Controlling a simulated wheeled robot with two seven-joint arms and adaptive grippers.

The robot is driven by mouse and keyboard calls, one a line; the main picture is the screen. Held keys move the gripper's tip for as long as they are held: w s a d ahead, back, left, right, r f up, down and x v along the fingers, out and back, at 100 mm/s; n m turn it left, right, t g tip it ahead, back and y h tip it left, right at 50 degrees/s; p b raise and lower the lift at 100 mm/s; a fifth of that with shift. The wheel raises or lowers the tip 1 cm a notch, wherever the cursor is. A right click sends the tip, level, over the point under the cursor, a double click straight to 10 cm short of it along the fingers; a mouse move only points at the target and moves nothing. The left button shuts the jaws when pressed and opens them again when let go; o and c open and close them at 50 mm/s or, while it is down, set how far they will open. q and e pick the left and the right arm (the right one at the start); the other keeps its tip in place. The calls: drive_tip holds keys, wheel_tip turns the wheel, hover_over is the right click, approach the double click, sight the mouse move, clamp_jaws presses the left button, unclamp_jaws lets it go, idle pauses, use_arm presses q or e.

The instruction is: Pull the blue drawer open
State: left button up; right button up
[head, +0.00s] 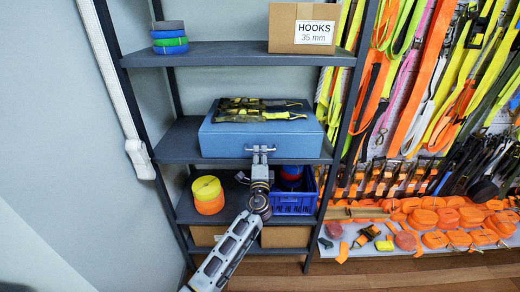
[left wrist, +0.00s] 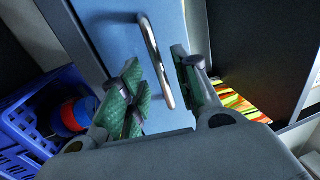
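The blue drawer (head: 222,146) is a wide box on the middle shelf, and it looks shut. Its metal handle (head: 250,149) sits at the middle of the front. In the left wrist view the drawer front (left wrist: 108,35) and the silver handle bar (left wrist: 152,50) are close. My left gripper (head: 260,158) is at the handle. Its green-padded fingers (left wrist: 162,88) are apart, with the lower end of the bar in the gap between them. I cannot tell whether either finger touches the bar. My right gripper is in neither view.
Black-and-yellow straps (head: 262,109) lie on top of the drawer. Below stand a blue crate (head: 293,204) with rolls and a yellow-orange roll (head: 208,195). A HOOKS box (head: 285,38) is above. Straps (head: 440,80) hang at right.

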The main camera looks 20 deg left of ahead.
sight(260, 150)
use_arm(q)
drive_tip(key=shift+x, duration=1.55)
clamp_jaws()
